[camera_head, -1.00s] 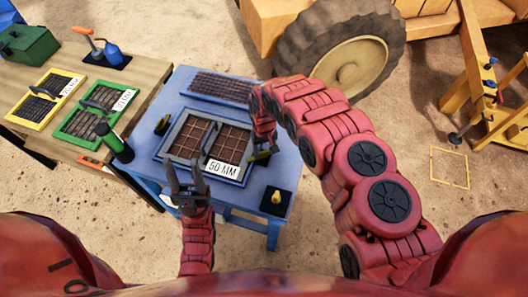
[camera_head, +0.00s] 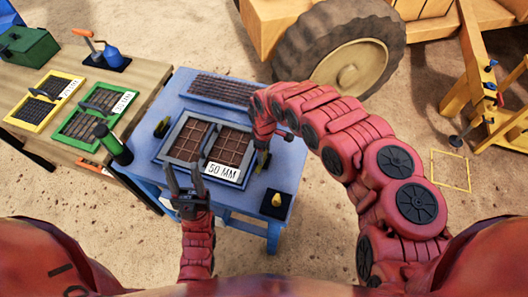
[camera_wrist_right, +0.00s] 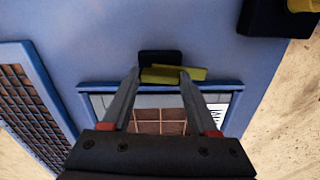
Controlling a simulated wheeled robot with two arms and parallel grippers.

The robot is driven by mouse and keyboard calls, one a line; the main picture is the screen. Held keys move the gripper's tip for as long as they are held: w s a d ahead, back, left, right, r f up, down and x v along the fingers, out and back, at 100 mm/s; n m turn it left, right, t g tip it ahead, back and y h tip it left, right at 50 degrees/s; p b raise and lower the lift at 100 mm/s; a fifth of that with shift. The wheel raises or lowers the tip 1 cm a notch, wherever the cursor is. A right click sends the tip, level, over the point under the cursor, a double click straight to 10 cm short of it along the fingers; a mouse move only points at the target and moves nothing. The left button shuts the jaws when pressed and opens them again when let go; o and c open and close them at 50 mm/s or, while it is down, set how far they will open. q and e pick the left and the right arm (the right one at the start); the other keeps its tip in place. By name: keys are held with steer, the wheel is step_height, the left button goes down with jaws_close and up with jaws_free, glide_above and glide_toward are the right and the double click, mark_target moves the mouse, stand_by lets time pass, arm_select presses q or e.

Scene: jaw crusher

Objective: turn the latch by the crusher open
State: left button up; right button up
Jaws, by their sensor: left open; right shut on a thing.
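A blue crusher stand (camera_head: 235,210) holds a dark-framed grid panel (camera_head: 180,148) labelled 50 MM. A yellow latch with a black base (camera_wrist_right: 160,74) is at the panel's edge in the right wrist view; it is mostly hidden by my right gripper in the head view. My right gripper (camera_wrist_right: 159,74) is at the latch, its fingers on either side of the yellow bar, shut on it. A second dark and yellow latch (camera_head: 161,128) stands at the panel's left side. My left gripper (camera_head: 184,163) is open and empty in front of the panel's near left corner.
A wooden table (camera_head: 140,88) with yellow (camera_head: 42,98) and green (camera_head: 92,112) framed screens stands at the left. A black block with a yellow knob (camera_head: 277,201) is on the stand's near right corner. A large wheel (camera_head: 345,62) stands behind.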

steer(key=shift+n, duration=0.5)
steer(key=o, duration=1.4)
steer(key=shift+r, duration=0.1)
step_height(320, 180, up, 8)
steer(key=shift+w+d+r, duration=0.1)
steer(key=shift+w+d, duration=0.05)
step_height(320, 180, up, 8)
steer(key=p, duration=0.2)
glide_above(265, 153)
steer(key=shift+r, duration=0.5)
